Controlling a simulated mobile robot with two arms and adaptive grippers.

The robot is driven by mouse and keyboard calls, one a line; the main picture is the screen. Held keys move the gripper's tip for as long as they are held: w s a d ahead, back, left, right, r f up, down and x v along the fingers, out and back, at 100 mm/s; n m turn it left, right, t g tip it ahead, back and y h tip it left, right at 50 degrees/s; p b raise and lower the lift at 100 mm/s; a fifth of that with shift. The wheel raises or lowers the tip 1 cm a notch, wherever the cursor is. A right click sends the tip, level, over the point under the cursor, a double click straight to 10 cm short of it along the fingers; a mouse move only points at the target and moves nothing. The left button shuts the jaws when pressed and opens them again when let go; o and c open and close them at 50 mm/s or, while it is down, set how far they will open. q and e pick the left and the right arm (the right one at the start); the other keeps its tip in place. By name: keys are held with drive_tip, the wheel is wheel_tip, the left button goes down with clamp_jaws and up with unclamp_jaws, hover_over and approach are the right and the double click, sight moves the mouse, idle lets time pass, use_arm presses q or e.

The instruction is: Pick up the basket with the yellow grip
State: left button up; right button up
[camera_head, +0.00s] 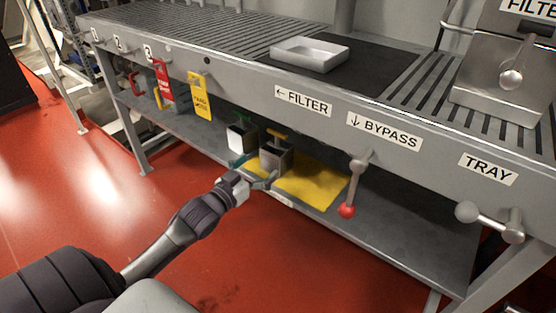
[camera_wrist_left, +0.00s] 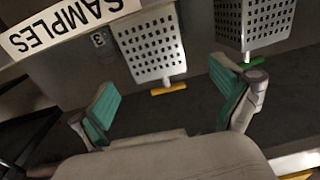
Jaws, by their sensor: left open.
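The basket with the yellow grip (camera_head: 275,158) is a grey perforated box on the lower shelf, under the bench. Its yellow grip (camera_head: 277,137) shows on top. In the left wrist view the basket (camera_wrist_left: 152,45) is ahead of the fingers, with its yellow T-shaped grip (camera_wrist_left: 169,88) in line with the gap between them. My left gripper (camera_head: 254,172) is open, with teal pads, just in front of the basket. I cannot tell whether it touches. Nothing shows held between the fingers (camera_wrist_left: 163,88). My right gripper is not in view.
A similar basket with a green grip (camera_wrist_left: 250,62) stands beside it. A yellow mat (camera_head: 315,188) lies on the shelf to the right. The bench front (camera_head: 235,80) overhangs, with hanging tags and a red-knobbed lever (camera_head: 347,211). A white tray (camera_head: 310,55) sits on top.

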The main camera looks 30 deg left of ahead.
sight(277, 150)
use_arm(q)
drive_tip(key=w, duration=0.2)
drive_tip(key=shift+w+f+b, duration=0.1)
drive_tip(key=shift+w+b, duration=0.2)
drive_tip(key=shift+w, duration=0.1)
drive_tip(key=shift+w+d, duration=0.1)
drive_tip(key=shift+w, duration=0.2)
drive_tip(key=w+b, duration=0.1)
drive_tip(key=w, duration=0.1)
drive_tip(key=w+b, duration=0.1)
drive_tip(key=shift+w+d+b, duration=0.25)
drive_tip(key=shift+w+b, duration=0.05)
drive_tip(key=shift+w, duration=0.5)
drive_tip(key=c, duration=1.3)
drive_tip(key=shift+r, duration=0.3)
drive_tip(key=shift+c, duration=0.2)
